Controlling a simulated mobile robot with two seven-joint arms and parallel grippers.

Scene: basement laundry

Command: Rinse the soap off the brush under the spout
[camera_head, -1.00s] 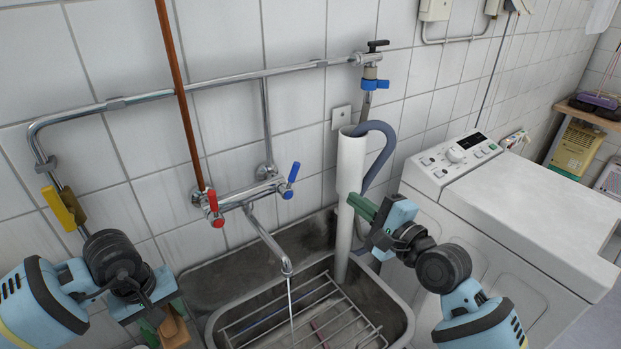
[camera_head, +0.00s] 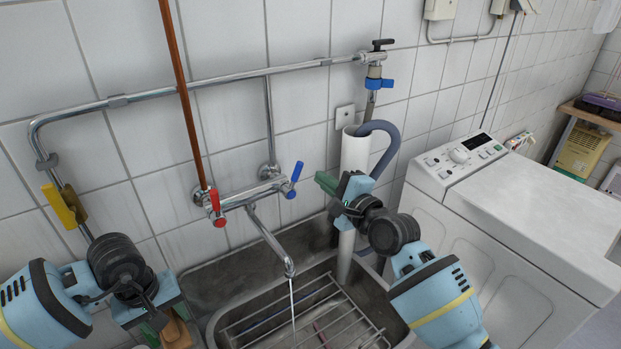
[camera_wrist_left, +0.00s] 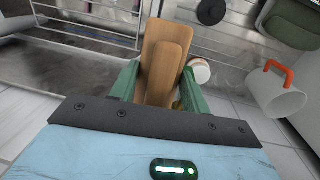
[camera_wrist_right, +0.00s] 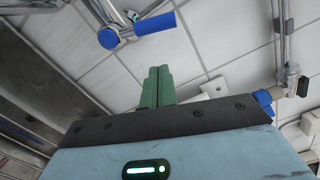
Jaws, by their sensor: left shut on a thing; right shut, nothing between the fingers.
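The spout (camera_head: 269,238) hangs from the wall tap over the sink (camera_head: 398,325), and a thin stream of water (camera_head: 292,305) runs from it. The tap has a red lever (camera_head: 217,207) and a blue lever (camera_head: 292,180). My left gripper (camera_wrist_left: 157,85) is shut on the wooden brush (camera_wrist_left: 165,55), left of the sink and apart from the stream. The brush (camera_head: 176,331) shows partly at the bottom of the head view; its bristles are hidden. My right gripper (camera_wrist_right: 157,88) is shut and empty, right of the blue lever, which also shows in its wrist view (camera_wrist_right: 155,22).
A white standpipe (camera_head: 353,155) with a grey hose (camera_head: 388,143) rises behind my right gripper. A wire rack (camera_head: 345,318) lies in the sink. The washing machine (camera_head: 530,205) stands right. A white bucket with an orange handle (camera_wrist_left: 277,92) is in the left wrist view.

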